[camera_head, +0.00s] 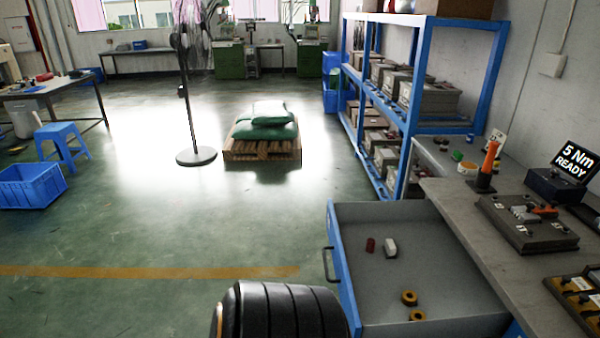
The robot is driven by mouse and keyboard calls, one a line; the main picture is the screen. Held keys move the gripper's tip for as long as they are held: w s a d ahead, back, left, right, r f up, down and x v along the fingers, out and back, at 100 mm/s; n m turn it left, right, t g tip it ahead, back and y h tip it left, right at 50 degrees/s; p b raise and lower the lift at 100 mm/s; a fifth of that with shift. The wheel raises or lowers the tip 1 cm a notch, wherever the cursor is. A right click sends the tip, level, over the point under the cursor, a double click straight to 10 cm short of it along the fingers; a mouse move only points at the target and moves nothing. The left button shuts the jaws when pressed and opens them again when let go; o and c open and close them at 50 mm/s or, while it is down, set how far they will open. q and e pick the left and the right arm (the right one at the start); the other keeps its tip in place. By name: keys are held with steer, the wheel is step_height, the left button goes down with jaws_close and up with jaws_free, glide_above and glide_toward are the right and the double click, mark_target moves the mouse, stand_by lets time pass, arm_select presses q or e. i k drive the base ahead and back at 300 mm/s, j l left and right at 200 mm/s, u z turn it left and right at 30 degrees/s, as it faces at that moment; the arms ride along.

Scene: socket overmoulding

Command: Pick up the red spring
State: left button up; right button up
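A small dark red piece, which looks like the red spring (371,245), lies in the open drawer (440,255) in the head view. It is near the drawer's blue front panel, and its coils are too small to make out. A small white block (390,248) lies just to its right, with a narrow gap. Neither of my grippers shows in this view.
Two yellow rings (409,297) lie nearer in the drawer. The workbench (450,200) to the right carries a grey fixture (527,222), an orange-handled tool (488,167) and a "5 Nm READY" display (577,162). A blue shelf (414,90) stands behind. Floor left of the drawer is clear.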

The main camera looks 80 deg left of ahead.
mark_target(372, 246)
steer(key=u, duration=2)
steer(key=i+j+z, duration=0.1)
steer(key=i+j, duration=0.05)
steer(key=j, duration=0.1)
